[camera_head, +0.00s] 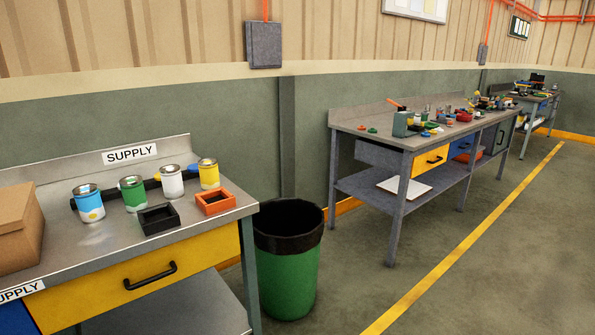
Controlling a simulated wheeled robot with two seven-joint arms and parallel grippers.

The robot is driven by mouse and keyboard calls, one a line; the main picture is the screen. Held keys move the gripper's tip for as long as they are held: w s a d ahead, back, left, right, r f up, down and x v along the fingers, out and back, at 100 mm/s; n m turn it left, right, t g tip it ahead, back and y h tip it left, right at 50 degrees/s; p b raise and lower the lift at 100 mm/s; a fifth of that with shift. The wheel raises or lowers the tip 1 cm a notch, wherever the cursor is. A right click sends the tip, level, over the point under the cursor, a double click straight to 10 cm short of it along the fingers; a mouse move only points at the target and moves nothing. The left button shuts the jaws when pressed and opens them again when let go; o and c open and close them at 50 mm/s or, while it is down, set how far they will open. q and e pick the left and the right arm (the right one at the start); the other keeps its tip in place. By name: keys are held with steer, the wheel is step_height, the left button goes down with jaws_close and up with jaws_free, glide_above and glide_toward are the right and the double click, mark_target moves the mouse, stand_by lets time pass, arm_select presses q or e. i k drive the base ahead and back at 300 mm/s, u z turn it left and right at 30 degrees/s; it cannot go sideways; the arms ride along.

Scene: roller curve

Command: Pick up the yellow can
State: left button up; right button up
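The yellow can (209,174) stands upright at the back right of the grey supply bench (60,247). It is the rightmost in a row of cans. A white can (172,183) stands just left of it, then a green can (132,195) and a blue can (88,205). An orange open box (216,203) sits in front of the yellow can, close to it. Neither of my grippers shows in the head view.
A black open box (158,219) and a cardboard box (18,228) are on the same bench. A green bin (287,275) stands at the bench's right end. Another cluttered workbench (365,130) is farther right. The floor along the yellow line (450,260) is clear.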

mark_target(208, 166)
steer(key=z, duration=0.7)
steer(key=i, duration=3.45)
steer(key=u, duration=2.85)
